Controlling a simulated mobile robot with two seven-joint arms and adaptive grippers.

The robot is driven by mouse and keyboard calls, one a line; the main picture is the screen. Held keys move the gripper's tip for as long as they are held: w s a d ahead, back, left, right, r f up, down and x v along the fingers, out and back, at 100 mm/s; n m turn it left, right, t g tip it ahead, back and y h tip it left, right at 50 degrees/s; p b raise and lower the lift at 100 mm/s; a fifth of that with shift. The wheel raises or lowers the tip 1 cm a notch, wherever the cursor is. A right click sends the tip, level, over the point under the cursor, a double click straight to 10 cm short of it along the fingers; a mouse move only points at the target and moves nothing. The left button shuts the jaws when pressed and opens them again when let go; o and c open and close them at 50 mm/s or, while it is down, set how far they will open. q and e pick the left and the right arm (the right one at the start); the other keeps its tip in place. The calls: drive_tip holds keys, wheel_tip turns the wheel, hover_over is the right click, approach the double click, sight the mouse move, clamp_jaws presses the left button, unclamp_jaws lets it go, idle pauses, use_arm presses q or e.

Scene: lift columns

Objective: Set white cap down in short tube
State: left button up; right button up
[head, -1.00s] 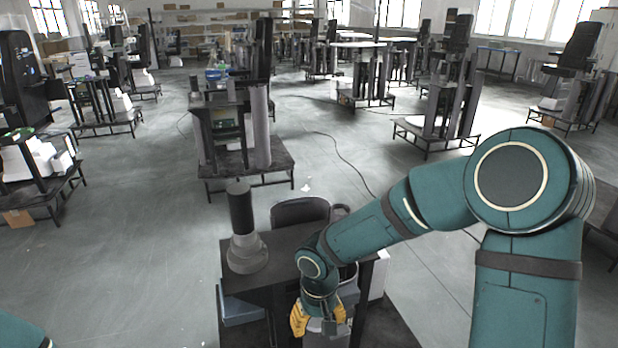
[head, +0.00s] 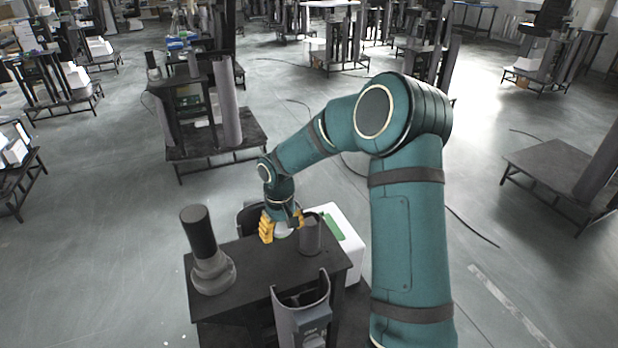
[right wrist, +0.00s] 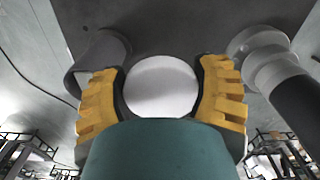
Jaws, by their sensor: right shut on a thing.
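The white cap (right wrist: 160,86) is a round, pale disc between the yellow fingers of my right gripper in the right wrist view. In the head view my right gripper (head: 282,229) is shut on the white cap (head: 283,231) above the back part of a dark table. A short grey tube (head: 311,236) stands on the table just right of the gripper; the cap is beside it, not in it. The tube also shows at upper left in the right wrist view (right wrist: 98,60), with its open end visible. My left gripper is not in view.
A grey flanged base with a dark cylinder (head: 199,232) stands at the table's left. A curved, open grey holder (head: 301,312) is at the front. A white box (head: 343,245) stands behind the table's right side. The table's middle (head: 252,262) is clear.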

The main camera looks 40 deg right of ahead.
drive_tip(key=d+r+p, duration=0.1)
drive_tip(key=d, duration=0.2)
drive_tip(key=d+r+p, duration=0.1)
drive_tip(key=d+r, duration=0.1)
drive_tip(key=d, duration=0.1)
drive_tip(key=d+r+p, duration=0.1)
drive_tip(key=d+r, duration=0.1)
drive_tip(key=d, duration=0.1)
drive_tip(key=shift+w+d, duration=0.2)
drive_tip(key=shift+d, duration=0.1)
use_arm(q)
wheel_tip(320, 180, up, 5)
use_arm(e)
drive_tip(key=shift+d, duration=0.3)
drive_tip(key=b, duration=0.3)
hover_over(311, 222)
drive_tip(key=shift+f, duration=2.25)
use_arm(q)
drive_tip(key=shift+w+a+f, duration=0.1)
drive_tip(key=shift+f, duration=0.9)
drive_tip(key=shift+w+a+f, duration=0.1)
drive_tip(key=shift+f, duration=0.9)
use_arm(e)
drive_tip(key=shift+f, duration=0.75)
use_arm(q)
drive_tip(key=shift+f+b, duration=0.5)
drive_tip(key=shift+b, duration=0.2)
use_arm(e)
drive_tip(key=shift+s+f, duration=0.1)
drive_tip(key=shift+f, duration=0.45)
